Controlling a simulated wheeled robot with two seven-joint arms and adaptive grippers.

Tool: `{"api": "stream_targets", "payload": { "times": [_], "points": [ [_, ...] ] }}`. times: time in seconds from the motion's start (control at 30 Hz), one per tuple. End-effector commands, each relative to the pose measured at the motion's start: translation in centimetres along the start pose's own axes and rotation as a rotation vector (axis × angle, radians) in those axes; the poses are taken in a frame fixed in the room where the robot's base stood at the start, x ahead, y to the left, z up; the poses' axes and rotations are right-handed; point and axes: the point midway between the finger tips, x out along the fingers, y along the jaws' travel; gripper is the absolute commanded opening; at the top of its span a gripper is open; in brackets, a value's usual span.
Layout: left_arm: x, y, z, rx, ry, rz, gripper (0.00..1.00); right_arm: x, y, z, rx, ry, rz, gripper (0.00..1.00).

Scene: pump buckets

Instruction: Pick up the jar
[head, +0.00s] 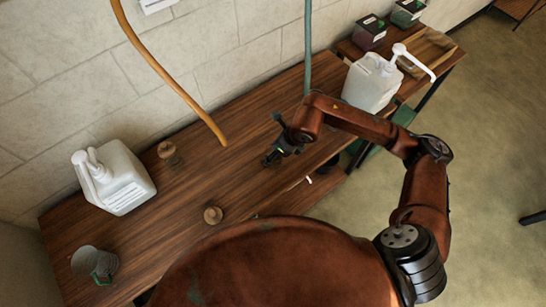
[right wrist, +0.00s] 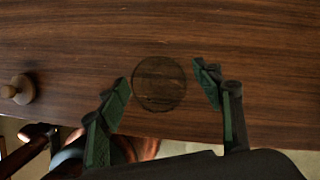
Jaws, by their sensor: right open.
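A clear round glass jar (right wrist: 158,83), seen from above, stands on the wooden table between the two fingers of my right gripper (right wrist: 165,85) in the right wrist view. The fingers are spread, one on each side of the jar. The left finger looks very close to its rim; I cannot tell if they touch. In the head view my right gripper (head: 270,158) is low over the table's right part, and I cannot make out the jar there. My left gripper is not in view.
White pump buckets stand on the table at left (head: 115,180) and at right (head: 370,82). An orange hose (head: 170,75) and a green hose (head: 308,45) hang over the table.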

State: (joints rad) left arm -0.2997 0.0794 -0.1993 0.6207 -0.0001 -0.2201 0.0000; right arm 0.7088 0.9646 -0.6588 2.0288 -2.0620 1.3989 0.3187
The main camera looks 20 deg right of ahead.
Motion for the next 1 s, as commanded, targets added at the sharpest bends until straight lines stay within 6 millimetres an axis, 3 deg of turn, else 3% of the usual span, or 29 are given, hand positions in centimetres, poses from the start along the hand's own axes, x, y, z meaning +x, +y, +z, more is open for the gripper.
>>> {"api": "stream_targets", "payload": {
  "times": [0.33,1.0],
  "points": [
    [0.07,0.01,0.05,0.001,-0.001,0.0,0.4,0.81,0.01,0.03,-0.001,-0.001,0.0,0.6],
    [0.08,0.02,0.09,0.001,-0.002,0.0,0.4,0.78,0.03,0.03,-0.001,-0.001,0.001,0.13]
  ]
}}
